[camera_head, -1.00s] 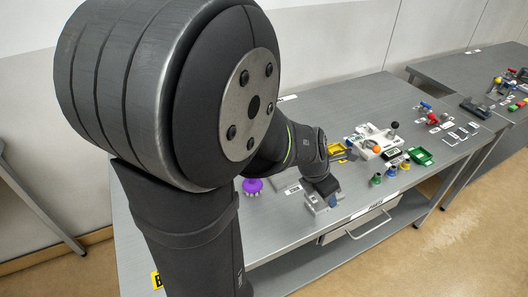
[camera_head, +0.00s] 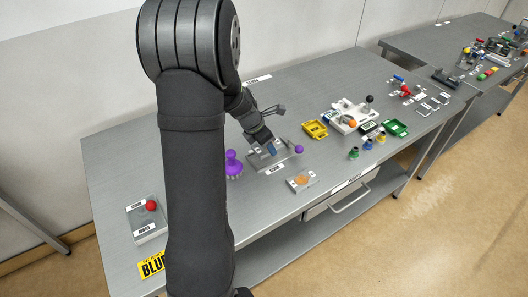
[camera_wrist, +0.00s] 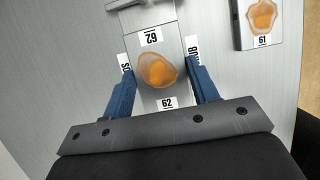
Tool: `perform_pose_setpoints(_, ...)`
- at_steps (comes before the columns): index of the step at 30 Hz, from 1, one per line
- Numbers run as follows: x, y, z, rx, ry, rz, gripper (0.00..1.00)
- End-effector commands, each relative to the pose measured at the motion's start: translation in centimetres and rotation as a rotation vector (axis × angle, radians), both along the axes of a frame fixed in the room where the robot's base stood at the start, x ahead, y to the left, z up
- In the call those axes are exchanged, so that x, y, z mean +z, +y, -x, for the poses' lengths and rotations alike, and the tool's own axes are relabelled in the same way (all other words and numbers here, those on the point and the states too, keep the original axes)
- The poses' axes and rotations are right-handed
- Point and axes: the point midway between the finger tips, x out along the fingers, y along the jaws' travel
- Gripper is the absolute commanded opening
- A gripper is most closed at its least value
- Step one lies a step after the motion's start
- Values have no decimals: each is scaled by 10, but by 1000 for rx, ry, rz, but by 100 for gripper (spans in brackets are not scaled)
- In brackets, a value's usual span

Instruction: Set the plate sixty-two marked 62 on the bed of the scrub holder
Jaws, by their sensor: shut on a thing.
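Plate sixty-two (camera_wrist: 147,88) is grey, with two "62" labels and an orange-brown stain between them. My gripper (camera_wrist: 161,72) is shut on its two side edges with blue fingers; the gripper also shows in the head view (camera_head: 270,148). The scrub holder (camera_head: 284,160) is a grey block with a purple-knobbed part at its right. The held plate is over the holder, with parts of the holder's white labels showing beside the fingers in the wrist view. Whether the plate touches the bed I cannot tell.
A plate marked 61 (camera_wrist: 262,40) with a similar stain lies nearby. A purple brush (camera_head: 233,164) stands left of the holder. A yellow tray (camera_head: 315,129) and a white fixture (camera_head: 345,115) are to the right. A red-knobbed block (camera_head: 145,222) sits at left.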

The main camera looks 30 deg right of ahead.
Motion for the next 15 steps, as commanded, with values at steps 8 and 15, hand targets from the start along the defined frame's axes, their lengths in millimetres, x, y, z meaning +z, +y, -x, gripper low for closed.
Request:
perform_pose_setpoints(8, -18, 2, -8, 1, 1, 0, 24)
perform_pose_setpoints(15, -46, 2, -8, 0, 0, 0, 24)
